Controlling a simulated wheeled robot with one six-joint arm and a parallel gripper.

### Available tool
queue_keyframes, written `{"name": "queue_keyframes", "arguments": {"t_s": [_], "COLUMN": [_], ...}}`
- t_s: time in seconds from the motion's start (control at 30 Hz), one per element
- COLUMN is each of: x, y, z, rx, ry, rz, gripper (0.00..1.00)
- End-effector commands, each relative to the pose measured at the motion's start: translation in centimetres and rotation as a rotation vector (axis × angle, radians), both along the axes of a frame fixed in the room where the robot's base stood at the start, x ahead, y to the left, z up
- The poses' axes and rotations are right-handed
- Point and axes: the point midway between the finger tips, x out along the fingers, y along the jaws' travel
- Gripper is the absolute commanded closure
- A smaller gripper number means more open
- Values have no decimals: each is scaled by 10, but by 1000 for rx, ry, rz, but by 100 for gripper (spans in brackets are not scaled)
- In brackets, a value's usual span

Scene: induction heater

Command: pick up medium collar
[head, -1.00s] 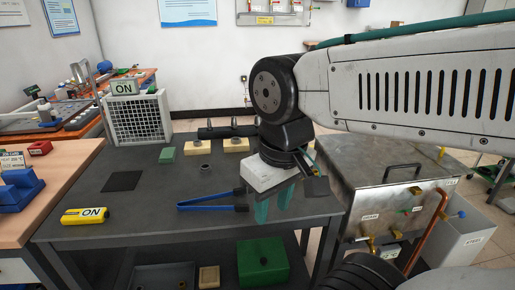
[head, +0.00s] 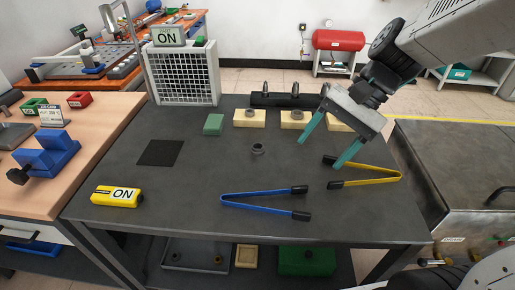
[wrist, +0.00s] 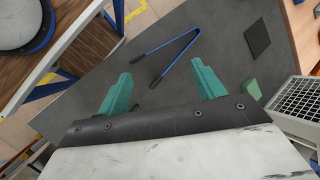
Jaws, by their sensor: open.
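A small grey metal collar (head: 257,149) stands on the dark table (head: 215,215), left of my gripper. Two more grey rings sit on cream blocks behind it, one on the left block (head: 249,119) and one on the middle block (head: 295,121). I cannot tell by size which is the medium collar. My gripper (head: 320,155) is open, its two teal fingers apart with nothing between them, over the right part of the table. In the wrist view my gripper (wrist: 162,68) is also open and empty; I make out no collar there.
Blue tongs (head: 262,199) and yellow tongs (head: 366,174) lie near my gripper. A third cream block (head: 340,126) is partly hidden by it. A metal cabinet (head: 455,165) stands right.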

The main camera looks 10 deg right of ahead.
Motion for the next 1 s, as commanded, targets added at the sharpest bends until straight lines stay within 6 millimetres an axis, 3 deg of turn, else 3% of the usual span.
{"name": "queue_keyframes", "arguments": {"t_s": [0.23, 0.5, 0.63, 0.77, 1.0], "x": [91, 176, 197, 207, 213], "y": [22, 22, 17, 16, 38], "z": [-50, -124, -150, -162, -173], "rx": [266, 485, 540, 567, 570], "ry": [279, 537, 607, 639, 644], "rz": [-365, -740, -851, -903, -910], "gripper": [32, 32, 32, 32, 32]}}
